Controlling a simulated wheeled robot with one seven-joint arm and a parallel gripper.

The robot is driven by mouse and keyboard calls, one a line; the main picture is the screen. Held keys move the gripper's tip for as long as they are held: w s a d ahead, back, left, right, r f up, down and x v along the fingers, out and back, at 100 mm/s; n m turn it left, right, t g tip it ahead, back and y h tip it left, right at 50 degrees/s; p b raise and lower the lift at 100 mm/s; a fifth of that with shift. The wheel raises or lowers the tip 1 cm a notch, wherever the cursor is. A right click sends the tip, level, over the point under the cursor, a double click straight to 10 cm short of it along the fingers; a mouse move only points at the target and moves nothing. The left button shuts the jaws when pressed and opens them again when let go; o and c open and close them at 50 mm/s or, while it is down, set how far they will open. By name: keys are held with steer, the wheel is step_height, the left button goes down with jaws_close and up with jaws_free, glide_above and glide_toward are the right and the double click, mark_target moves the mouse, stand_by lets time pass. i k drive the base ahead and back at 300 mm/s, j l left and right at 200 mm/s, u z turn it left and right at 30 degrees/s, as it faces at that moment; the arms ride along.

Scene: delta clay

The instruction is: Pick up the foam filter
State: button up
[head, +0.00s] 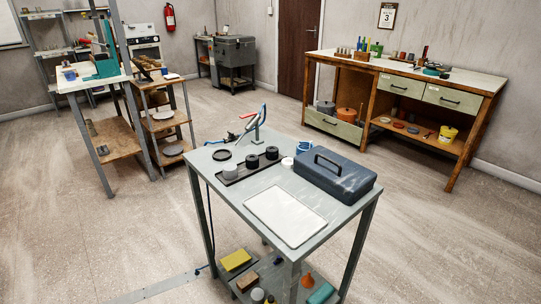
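I cannot tell for sure which thing is the foam filter. On the near grey table, a dark tray (241,176) holds a row of small cylinders. One is a grey cylinder (230,171); a dark cylinder (252,161) stands in the middle and another dark cylinder (272,153) stands at the right end. A flat black ring or dish (222,155) lies behind the tray's left end. A yellow block (236,260) lies on the table's lower shelf. My gripper is not in view.
The near table (225,193) also bears a closed dark toolbox (335,175), a white sheet or board (286,216), a blue cup (303,147) and a stand with red and blue parts (257,124). A long workbench (420,72) stands behind. Open floor surrounds the table.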

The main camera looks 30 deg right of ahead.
mark_target(230, 171)
steer(key=i+j, duration=0.3)
steer(key=i+j+z, duration=0.1)
steer(key=i+j, duration=0.2)
steer(key=j, duration=0.2)
steer(key=i+j, duration=0.3)
steer(key=j, duration=0.15)
steer(key=i+j+z, duration=0.1)
steer(key=i+j, duration=0.2)
steer(key=j, duration=0.1)
